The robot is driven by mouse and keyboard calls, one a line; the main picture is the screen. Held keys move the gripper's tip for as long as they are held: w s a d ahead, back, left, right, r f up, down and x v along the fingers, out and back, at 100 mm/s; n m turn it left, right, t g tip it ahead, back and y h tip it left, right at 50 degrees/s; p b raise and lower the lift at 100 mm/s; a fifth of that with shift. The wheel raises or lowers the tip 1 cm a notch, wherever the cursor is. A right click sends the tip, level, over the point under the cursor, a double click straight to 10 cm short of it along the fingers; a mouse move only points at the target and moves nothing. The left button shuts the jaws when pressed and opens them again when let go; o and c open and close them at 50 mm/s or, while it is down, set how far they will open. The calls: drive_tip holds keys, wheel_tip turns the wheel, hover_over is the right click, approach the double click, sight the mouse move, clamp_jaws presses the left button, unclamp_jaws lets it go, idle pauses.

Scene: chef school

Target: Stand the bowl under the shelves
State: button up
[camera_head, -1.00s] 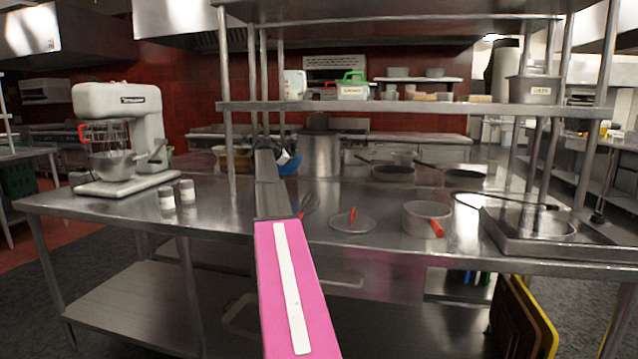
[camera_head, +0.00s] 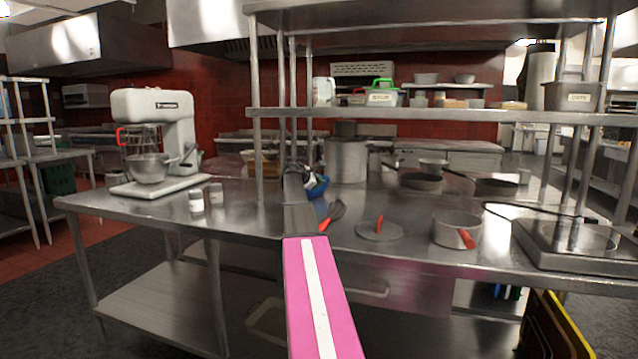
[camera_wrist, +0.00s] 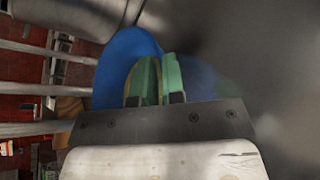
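The blue bowl (camera_head: 318,190) is at the end of my arm, over the steel table (camera_head: 250,222) and below the shelves (camera_head: 400,114). My gripper (camera_head: 311,178) is small and partly hidden by my arm in the head view. In the wrist view, its green fingertips (camera_wrist: 156,80) are close together against the blue bowl (camera_wrist: 118,62), and look shut on its wall. The bowl looks tilted. A blurred blue and green reflection shows in the metal beside it. Whether the bowl touches the table is unclear.
A tall pot (camera_head: 346,160) stands behind the bowl. A lid (camera_head: 379,230), a saucepan (camera_head: 456,230) and pans (camera_head: 421,181) lie to the right. A shelf post (camera_head: 257,110), two small jars (camera_head: 197,202) and a mixer (camera_head: 155,140) are left. Bare tabletop shows between jars and arm.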

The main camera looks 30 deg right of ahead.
drive_tip(key=o, duration=0.4)
drive_tip(key=shift+c, duration=0.2)
drive_tip(key=shift+r, duration=0.15)
drive_tip(key=v, duration=1.2)
